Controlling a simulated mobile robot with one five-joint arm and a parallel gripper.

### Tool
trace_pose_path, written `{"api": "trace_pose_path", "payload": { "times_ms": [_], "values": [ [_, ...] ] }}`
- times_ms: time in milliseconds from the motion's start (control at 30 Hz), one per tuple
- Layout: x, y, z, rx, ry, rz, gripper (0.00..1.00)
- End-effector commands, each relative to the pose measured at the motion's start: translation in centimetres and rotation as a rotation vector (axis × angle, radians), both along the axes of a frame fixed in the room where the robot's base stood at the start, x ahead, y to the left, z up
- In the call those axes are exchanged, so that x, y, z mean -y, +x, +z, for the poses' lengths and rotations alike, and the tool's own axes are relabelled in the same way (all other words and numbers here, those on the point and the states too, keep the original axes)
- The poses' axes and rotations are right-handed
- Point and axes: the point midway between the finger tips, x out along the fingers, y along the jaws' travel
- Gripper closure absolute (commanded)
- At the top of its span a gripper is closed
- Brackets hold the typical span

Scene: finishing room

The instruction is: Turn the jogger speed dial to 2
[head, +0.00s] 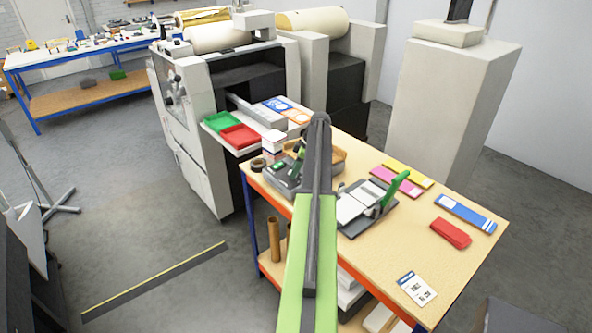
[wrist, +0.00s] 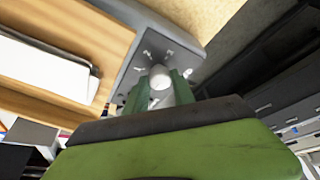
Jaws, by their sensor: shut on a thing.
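The jogger's speed dial is a pale round knob (wrist: 160,76) on a grey panel (wrist: 158,38) with light markings around it in the wrist view. The markings are too blurred to read, and I cannot tell which number the dial points to. My gripper (wrist: 158,92) has one green finger on each side of the knob and is shut on it. In the head view the grey jogger (head: 283,184) stands near the left end of the wooden-topped table (head: 415,245). My arm hides part of it, and the dial cannot be made out there.
A stapler-like device with a green handle (head: 397,185) stands right of my arm. A red case (head: 451,233), a blue-and-white box (head: 465,213) and a card (head: 416,289) lie farther right. A tape roll (head: 258,164) sits at the left edge. A large machine (head: 190,120) stands behind.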

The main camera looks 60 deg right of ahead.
Motion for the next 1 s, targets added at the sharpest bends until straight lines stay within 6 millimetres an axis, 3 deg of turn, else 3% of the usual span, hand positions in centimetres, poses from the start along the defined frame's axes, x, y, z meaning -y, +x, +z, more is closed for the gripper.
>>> {"api": "trace_pose_path", "payload": {
  "times_ms": [467,1000],
  "values": [
    [-0.39,-0.19,-0.06,-0.002,0.003,-0.152,1.00],
    [-0.73,-0.21,-0.07,-0.003,0.003,-0.657,1.00]
  ]
}}
